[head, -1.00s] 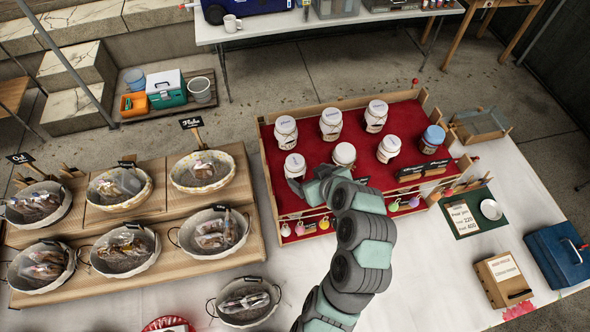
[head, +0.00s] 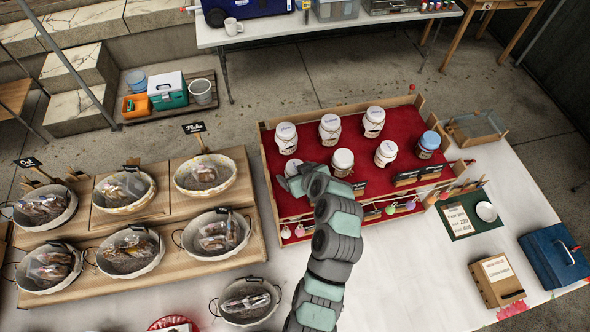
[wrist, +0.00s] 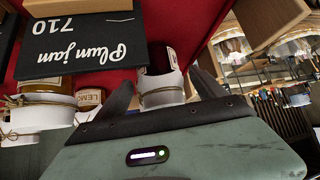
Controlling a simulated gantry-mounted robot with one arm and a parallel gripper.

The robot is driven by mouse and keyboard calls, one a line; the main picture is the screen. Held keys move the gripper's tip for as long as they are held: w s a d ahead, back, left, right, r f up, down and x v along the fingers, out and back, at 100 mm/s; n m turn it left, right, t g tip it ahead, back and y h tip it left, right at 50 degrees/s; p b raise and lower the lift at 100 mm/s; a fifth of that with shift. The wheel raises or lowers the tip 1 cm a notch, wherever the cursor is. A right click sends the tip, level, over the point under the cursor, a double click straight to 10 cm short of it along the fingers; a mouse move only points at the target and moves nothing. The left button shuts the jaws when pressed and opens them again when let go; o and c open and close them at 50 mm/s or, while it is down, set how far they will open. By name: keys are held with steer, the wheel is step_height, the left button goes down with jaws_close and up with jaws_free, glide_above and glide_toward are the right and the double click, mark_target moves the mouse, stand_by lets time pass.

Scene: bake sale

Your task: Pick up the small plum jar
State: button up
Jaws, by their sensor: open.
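In the wrist view, which looks upside down, a small jar (wrist: 162,86) with a white cover tied with twine stands between the two dark fingers of my open gripper (wrist: 160,80). The fingers are on either side of it, with a gap visible. A black sign (wrist: 82,46) reading "Plum jam 710" is beside it. The jar's own label is mostly hidden. In the head view my gripper (head: 284,182) is low at the front left of the red jar stand (head: 314,150), close to the front-left white-lidded jar (head: 293,168), which my arm partly covers.
Several other white-lidded jars (head: 330,128) and a blue-lidded jar (head: 428,144) stand on the red stand. In the wrist view a lemon-labelled jar (wrist: 90,97) is close by. Baskets (head: 205,174) of baked goods stand to the left. Small coloured tags (head: 390,209) hang along the stand's front.

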steer(key=shift+w+a+f, duration=0.15)
steer(key=shift+w+f, duration=0.15)
steer(key=shift+f, duration=0.15)
steer(key=c, duration=1.7)
steer(key=shift+r, duration=0.1)
steer(key=shift+c, duration=0.2)
